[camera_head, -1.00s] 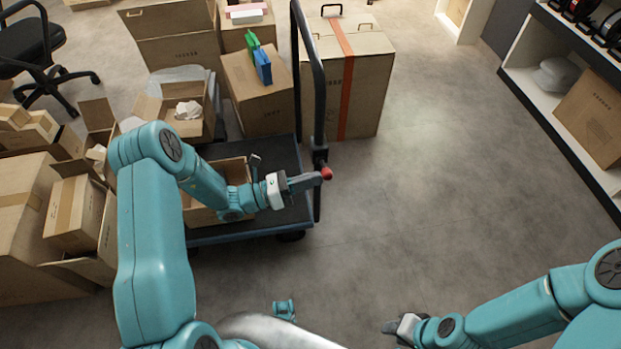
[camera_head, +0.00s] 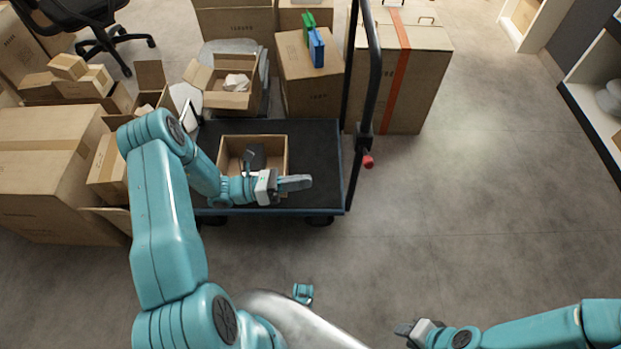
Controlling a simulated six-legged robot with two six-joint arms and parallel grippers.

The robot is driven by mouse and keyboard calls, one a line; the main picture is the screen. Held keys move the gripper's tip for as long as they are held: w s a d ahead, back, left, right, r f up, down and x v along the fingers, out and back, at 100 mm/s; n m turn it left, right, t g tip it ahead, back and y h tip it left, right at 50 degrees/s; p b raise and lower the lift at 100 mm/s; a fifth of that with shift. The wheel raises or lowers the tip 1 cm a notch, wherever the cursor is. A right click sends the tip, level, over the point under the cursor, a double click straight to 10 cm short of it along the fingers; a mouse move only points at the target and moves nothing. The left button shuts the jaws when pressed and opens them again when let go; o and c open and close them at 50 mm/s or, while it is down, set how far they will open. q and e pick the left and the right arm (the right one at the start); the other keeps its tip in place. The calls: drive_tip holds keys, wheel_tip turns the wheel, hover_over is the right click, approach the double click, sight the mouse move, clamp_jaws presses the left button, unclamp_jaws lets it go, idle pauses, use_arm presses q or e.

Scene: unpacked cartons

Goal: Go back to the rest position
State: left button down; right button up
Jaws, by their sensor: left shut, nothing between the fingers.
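My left gripper (camera_head: 295,183) is shut and empty. In the head view it appears in front of the cart's black deck, with its fingers pointing right. My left arm comes in from the lower left and bends at the elbow. My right gripper (camera_head: 404,329) is low in the view, over bare floor, pointing left. Its fingers are too small to tell whether they are open or shut.
A platform cart (camera_head: 318,150) with a dark upright handle carries an open carton (camera_head: 280,146) holding a dark item. Cartons crowd the left and back, including a tall taped carton (camera_head: 425,85). The floor (camera_head: 480,190) at the right is clear.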

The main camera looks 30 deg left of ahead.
idle(0.5)
use_arm(q)
drive_tip(key=s+d+f+m+g+y, duration=0.65)
drive_tip(key=s+m, duration=0.25)
drive_tip(key=m, duration=0.3)
drive_tip(key=s+d+f+m+g+y, duration=0.5)
drive_tip(key=s+d+f+m+g, duration=0.25)
drive_tip(key=m, duration=0.45)
wheel_tip(320, 180, up, 24)
drive_tip(key=w+d+m+t+p, duration=0.1)
drive_tip(key=m+p, duration=0.3)
drive_tip(key=p, duration=1.7)
drive_tip(key=shift+w+d+f+m+t, duration=0.2)
drive_tip(key=shift+w+d+m+t, duration=0.1)
drive_tip(key=shift+d+t, duration=0.4)
drive_tip(key=shift+a, duration=0.2)
